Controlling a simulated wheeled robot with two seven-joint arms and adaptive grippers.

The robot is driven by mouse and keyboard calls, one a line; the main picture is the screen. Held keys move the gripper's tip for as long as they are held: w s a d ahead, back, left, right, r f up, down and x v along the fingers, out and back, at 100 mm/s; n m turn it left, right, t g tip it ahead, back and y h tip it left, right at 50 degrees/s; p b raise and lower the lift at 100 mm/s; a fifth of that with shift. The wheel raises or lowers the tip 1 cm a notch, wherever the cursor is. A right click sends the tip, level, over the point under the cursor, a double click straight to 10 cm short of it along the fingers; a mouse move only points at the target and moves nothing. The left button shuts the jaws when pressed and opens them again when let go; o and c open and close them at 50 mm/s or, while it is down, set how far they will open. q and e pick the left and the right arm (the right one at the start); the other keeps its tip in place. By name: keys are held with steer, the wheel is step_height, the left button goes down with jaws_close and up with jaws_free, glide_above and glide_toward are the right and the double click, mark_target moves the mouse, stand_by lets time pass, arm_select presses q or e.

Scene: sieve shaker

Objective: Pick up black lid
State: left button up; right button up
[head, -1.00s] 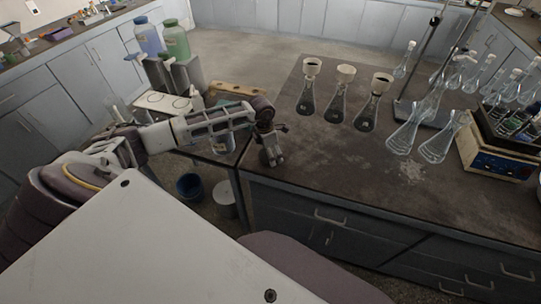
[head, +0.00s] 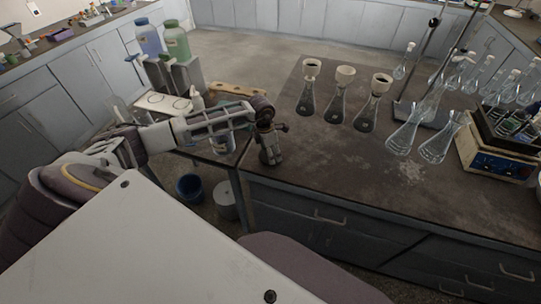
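My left gripper (head: 270,156) points down at the left edge of the dark bench top (head: 330,185), close to its surface. Its fingers are small and dark in this view, so I cannot tell whether they are open or shut, or whether anything is between them. I cannot make out a black lid; the spot under the gripper is hidden by its fingers. My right gripper is not in view.
Three flasks with funnel tops (head: 337,95) stand in a row behind the gripper. Clear empty flasks (head: 437,145) and a blue-fronted shaker (head: 497,162) stand on the right. The bench front middle is clear. A blue bin (head: 189,187) is on the floor.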

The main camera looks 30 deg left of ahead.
arm_select(q)
steer(key=shift+s+f, duration=0.25)
steer(key=shift+f, duration=0.15)
steer(key=shift+r, duration=0.35)
steer(key=c, duration=0.3)
steer(key=shift+w+r, duration=0.15)
steer(key=shift+r, duration=0.2)
steer(key=c, duration=0.7)
step_height(320, 180, up, 9)
steer(key=shift+w+f+b, duration=0.1)
steer(key=shift+b, duration=0.4)
jaws_close()
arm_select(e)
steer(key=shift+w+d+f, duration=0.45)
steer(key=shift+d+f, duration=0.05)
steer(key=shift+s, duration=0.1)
